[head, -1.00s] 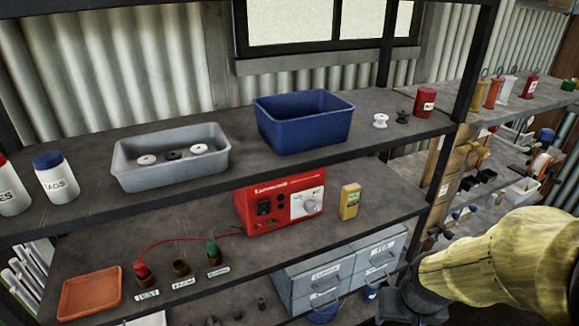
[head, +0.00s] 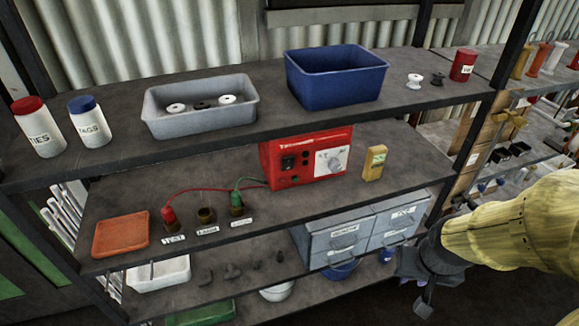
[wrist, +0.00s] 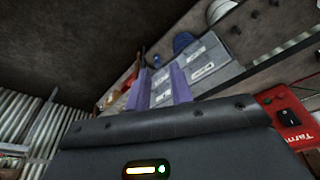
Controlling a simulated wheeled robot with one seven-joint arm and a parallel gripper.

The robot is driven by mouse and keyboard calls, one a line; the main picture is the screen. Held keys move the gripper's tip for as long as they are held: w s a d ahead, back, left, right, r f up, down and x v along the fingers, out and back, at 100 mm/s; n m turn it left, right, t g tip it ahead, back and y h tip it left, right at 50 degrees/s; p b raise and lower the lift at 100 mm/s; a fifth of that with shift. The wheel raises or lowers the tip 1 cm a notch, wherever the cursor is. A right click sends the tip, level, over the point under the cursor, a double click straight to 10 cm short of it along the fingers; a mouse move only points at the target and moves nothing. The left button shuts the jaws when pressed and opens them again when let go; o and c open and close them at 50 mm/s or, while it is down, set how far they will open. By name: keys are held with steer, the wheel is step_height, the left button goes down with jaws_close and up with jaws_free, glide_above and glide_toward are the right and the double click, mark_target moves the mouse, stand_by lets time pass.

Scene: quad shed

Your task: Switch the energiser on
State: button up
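The energiser (head: 306,178) is a red box on the middle shelf. Its front has a black switch (head: 288,163) on the left and a pale dial plate with a knob (head: 333,162) on the right. I cannot tell the switch's position. In the wrist view part of the energiser (wrist: 273,103) and its black switch (wrist: 290,117) show at the right edge, upside down or turned. My gripper (head: 424,305) is at the lower right, in front of the shelves and apart from the energiser. In the wrist view its two purple fingers (wrist: 160,88) stand apart with nothing between them.
Red and green clip leads (head: 168,214) run from the energiser to labelled posts on its left. A yellow tester (head: 374,163) stands close on its right. The upper shelf above holds a blue bin (head: 336,80) and a grey tray (head: 200,118). Grey drawers (head: 345,240) sit below.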

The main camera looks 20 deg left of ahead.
steer(key=w+a+f+t+b, duration=0.1)
steer(key=w, duration=0.2)
steer(key=w+a+f+n+t+b, duration=0.1)
steer(key=w, duration=0.1)
steer(key=w+a+f+t, duration=0.1)
steer(key=w, duration=0.2)
steer(key=shift+w+a+f+t+y+b, duration=0.2)
steer(key=shift+w+a+t+y+b, duration=0.1)
steer(key=shift+w+a+b, duration=0.1)
jaws_close()
steer(key=w+a+f+n+t+y+b, duration=0.2)
steer(key=w+a+t+b, duration=0.15)
steer(key=w+a, duration=0.35)
steer(key=a+n+t+y+b, duration=0.3)
steer(key=a+t+y+b, duration=0.2)
steer(key=a, duration=1)
steer(key=shift+w+r+n+t+y, duration=0.35)
steer(key=shift+t+y, duration=0.6)
steer(key=shift+y, duration=0.95)
steer(key=shift+w, duration=0.1)
